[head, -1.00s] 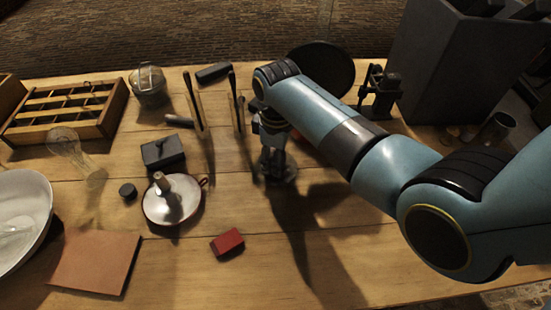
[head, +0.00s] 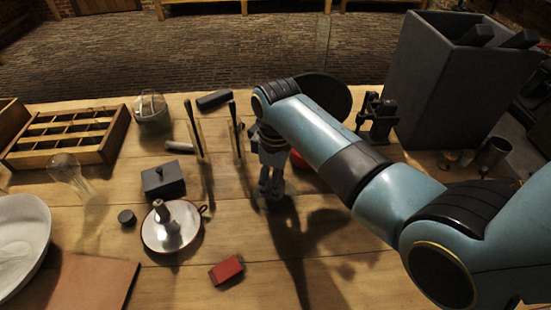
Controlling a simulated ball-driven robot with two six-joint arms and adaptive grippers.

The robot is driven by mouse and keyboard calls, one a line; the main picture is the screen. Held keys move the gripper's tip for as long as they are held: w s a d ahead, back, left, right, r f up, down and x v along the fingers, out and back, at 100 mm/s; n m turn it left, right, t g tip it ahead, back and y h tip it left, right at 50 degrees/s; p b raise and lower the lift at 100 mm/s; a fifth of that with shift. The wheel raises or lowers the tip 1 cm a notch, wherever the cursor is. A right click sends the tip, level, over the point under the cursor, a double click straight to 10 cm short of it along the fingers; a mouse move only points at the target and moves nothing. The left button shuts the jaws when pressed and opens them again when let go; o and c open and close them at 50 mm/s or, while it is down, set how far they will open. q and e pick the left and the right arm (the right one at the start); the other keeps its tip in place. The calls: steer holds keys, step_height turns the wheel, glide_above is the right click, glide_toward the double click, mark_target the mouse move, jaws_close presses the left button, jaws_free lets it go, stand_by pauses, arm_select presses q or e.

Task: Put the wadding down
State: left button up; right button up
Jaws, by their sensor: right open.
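My right gripper (head: 270,192) points down over the middle of the table, open. No wadding can be made out clearly; the gripper and forearm hide part of the table there. A white bowl (head: 38,222) at the left edge has something pale inside that I cannot identify. My left gripper is not in view.
A white enamel dish (head: 190,238), a dark lidded box (head: 163,180) and a red block (head: 226,270) stand left of my right gripper. A divided wooden tray (head: 108,150) lies farther left. A tall grey bin (head: 425,100) stands at back right. The front middle is bare.

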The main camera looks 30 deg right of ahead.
step_height(320, 180, up, 9)
steer(key=shift+s+r+p, duration=0.1)
steer(key=shift+s+p, duration=0.05)
steer(key=shift+p, duration=0.15)
stand_by(0.4)
